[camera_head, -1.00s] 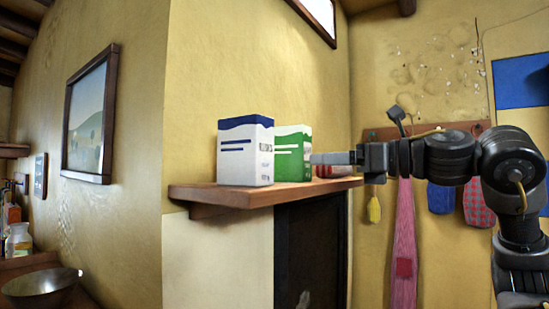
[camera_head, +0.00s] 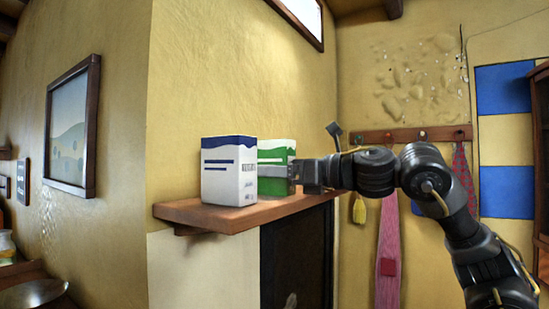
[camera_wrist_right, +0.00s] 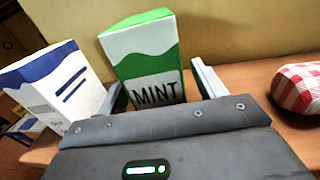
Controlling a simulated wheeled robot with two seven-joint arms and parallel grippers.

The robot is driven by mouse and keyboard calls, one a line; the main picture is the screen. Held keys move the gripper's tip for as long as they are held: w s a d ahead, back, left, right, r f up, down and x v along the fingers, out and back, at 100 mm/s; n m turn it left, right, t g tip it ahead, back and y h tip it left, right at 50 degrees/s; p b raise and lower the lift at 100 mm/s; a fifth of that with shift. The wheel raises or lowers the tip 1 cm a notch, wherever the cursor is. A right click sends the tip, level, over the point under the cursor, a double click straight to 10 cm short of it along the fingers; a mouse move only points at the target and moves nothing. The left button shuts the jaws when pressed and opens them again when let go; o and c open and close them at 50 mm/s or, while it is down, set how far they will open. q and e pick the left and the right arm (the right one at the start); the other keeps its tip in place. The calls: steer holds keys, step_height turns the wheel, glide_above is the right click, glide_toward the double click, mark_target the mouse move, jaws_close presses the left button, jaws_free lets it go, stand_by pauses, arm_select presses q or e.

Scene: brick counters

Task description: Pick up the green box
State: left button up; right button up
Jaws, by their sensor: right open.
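The green box (camera_head: 272,153), green and white, stands upright on a wooden wall shelf (camera_head: 240,216), just right of a blue and white box. My right gripper (camera_head: 284,172) reaches in from the right and overlaps its lower right part in the head view. In the right wrist view the green box (camera_wrist_right: 150,62), marked MINT, stands between the two open fingers of my right gripper (camera_wrist_right: 162,88). There is a gap at the right finger; I cannot tell if the left finger touches the box. The box's lower part is hidden by the gripper body. My left gripper is not in view.
The blue and white box (camera_head: 228,172) stands close on the left; it is also beside the left finger in the wrist view (camera_wrist_right: 60,92). A red checkered item (camera_wrist_right: 302,88) lies to the right on the shelf. The wall is close behind.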

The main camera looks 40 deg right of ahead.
steer(key=shift+x, duration=1.1)
steer(key=shift+s, duration=0.2)
steer(key=shift+c, duration=0.3)
steer(key=shift+d, duration=0.1)
steer(key=shift+c, duration=1.3)
steer(key=c, duration=0.8)
steer(key=shift+o, duration=0.2)
